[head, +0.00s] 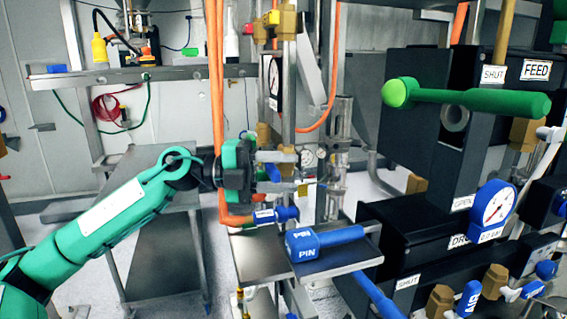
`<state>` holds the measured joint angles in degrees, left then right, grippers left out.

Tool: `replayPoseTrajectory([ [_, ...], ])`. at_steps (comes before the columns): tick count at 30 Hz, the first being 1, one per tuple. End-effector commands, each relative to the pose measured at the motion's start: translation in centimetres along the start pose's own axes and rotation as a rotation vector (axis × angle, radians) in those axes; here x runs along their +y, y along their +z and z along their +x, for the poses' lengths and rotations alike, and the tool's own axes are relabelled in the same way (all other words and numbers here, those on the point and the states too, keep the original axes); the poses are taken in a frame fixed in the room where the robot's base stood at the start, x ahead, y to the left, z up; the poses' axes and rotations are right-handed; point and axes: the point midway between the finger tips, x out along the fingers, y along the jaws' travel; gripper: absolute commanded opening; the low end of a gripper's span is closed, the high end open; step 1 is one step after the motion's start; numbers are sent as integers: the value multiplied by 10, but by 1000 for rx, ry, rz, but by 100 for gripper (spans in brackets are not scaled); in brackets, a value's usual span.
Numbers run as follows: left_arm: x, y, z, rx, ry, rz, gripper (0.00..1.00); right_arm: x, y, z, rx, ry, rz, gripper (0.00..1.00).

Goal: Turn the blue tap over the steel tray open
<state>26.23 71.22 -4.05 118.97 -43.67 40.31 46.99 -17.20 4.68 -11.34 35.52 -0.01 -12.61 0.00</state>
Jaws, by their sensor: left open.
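My left gripper (284,171) reaches in from the left at mid-height, its two grey fingers apart, one above the other. A small blue part (272,173) shows between or just behind the fingers; I cannot tell whether they touch it. A blue tap (284,214) with a white label sits below the gripper, at the end of an orange pipe, over the steel tray (262,262). A blue handle marked PIN (325,241) lies over the tray's right part. My right gripper is not in view.
Orange pipes (217,100) rise just behind my left wrist. A dark machine with a green lever (465,98), a FEED label and a blue-rimmed gauge (494,206) fills the right. A steel table (165,235) stands left of the tray. Clear vertical cylinders (337,145) stand behind it.

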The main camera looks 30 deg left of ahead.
Motion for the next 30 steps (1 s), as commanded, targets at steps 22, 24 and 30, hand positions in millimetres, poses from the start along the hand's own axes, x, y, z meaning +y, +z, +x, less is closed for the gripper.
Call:
replayPoseTrajectory([
  [22, 0, 0, 4, 0, 1, 0, 0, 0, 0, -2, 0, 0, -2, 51],
  [24, 0, 0, 4, 0, 0, -2, 0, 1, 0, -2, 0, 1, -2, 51],
  [30, -2, 0, 4, 0, -15, -39, 0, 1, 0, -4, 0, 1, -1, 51],
])
